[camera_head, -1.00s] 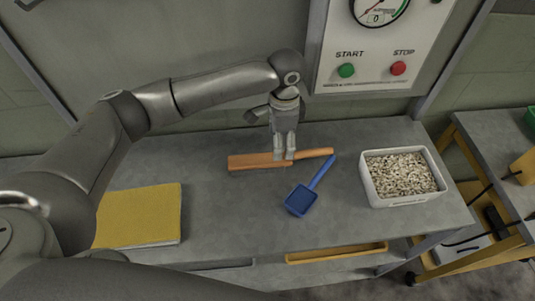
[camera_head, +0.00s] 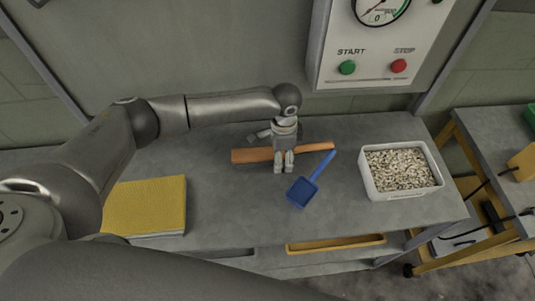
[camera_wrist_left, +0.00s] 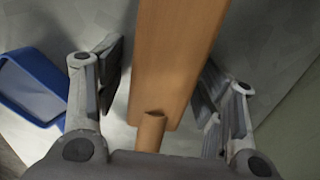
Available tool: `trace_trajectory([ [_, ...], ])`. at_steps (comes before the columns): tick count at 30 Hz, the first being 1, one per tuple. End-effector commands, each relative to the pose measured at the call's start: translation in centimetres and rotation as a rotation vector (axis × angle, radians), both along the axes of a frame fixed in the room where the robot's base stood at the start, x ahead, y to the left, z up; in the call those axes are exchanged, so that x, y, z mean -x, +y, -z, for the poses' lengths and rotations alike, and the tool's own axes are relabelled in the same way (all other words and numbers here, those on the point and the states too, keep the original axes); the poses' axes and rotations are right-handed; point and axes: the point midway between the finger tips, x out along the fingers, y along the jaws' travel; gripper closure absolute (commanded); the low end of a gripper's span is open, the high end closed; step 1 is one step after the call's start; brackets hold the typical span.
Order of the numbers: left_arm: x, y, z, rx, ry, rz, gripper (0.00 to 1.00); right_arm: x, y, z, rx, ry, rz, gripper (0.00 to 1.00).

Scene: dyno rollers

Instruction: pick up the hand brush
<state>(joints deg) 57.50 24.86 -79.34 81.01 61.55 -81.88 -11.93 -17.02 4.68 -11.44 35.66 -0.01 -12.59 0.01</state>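The hand brush is a long orange-brown wooden block (camera_head: 252,155) with a thinner handle pointing right, lying on the grey workbench. My left gripper (camera_head: 284,168) is at the middle of the brush, where block and handle meet, and hides that part in the head view. In the left wrist view the brush (camera_wrist_left: 175,60) runs between the two spread fingers of the gripper (camera_wrist_left: 163,65), with visible gaps on both sides. The left gripper is open and holds nothing. My right gripper is not in view.
A blue scoop (camera_head: 302,191) lies just in front of the brush handle; it also shows in the left wrist view (camera_wrist_left: 33,85). A white bin of pale pellets (camera_head: 372,188) stands right. A yellow folded cloth (camera_head: 146,206) lies left. A control panel (camera_head: 373,60) is behind.

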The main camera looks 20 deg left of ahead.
Motion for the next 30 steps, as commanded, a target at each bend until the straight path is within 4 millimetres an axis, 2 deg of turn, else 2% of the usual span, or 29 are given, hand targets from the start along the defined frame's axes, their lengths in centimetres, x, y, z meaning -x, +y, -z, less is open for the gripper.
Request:
trace_trajectory([
  [1,0.0,0.0,0.0,0.000,0.000,0.000,0.46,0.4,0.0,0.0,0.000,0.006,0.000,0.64],
  [13,0.0,0.0,-0.1,0.000,0.000,0.000,0.96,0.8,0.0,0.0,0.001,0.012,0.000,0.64],
  [23,-0.1,0.0,-0.5,0.000,-0.001,0.000,0.96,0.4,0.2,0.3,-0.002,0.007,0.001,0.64],
  [29,-0.2,-0.1,-3.0,0.004,-0.004,0.001,0.96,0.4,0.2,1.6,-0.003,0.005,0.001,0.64],
  [30,0.4,0.0,-3.6,0.002,-0.001,0.002,0.96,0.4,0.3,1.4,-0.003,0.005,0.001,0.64],
])
